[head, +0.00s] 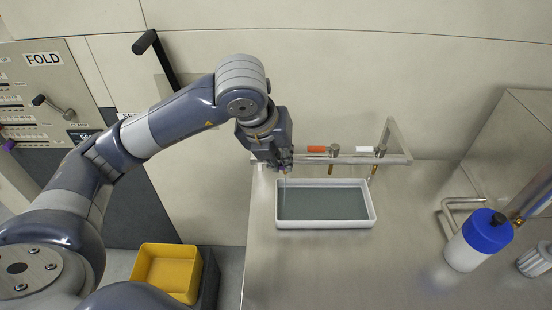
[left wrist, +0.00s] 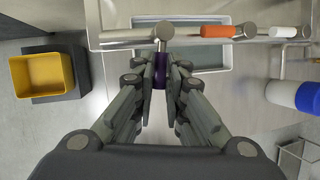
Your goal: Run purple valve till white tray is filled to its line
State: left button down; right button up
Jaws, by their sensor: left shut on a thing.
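The white tray (head: 327,224) sits on the steel bench under the valve pipe and holds grey-looking liquid. Its rim also shows in the left wrist view (left wrist: 228,71). I cannot make out its fill line. My left gripper (head: 280,163) is at the left end of the pipe. In the left wrist view my left gripper (left wrist: 160,88) is shut on the purple valve handle (left wrist: 160,71). In the head view the gripper hides this handle. A thin stream seems to fall below it into the tray's left end. My right gripper is not in view.
An orange-handled valve (head: 316,149) and a white-handled valve (head: 364,149) are on the same pipe (head: 400,158). A blue-capped white bottle (head: 480,242) stands at the right. A yellow bin (head: 167,272) is at the lower left. The front of the bench is clear.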

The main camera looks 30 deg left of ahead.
pick_arm(q)
jog(key=shift+w+d+r+n, duration=0.1)
jog(key=shift+d+n, duration=0.1)
jog(key=shift+n, duration=0.2)
jog(key=c, duration=1.6)
grip_release()
jog(key=shift+c, duration=0.2)
jog(key=v, duration=1.2)
jog(key=shift+d, duration=0.2)
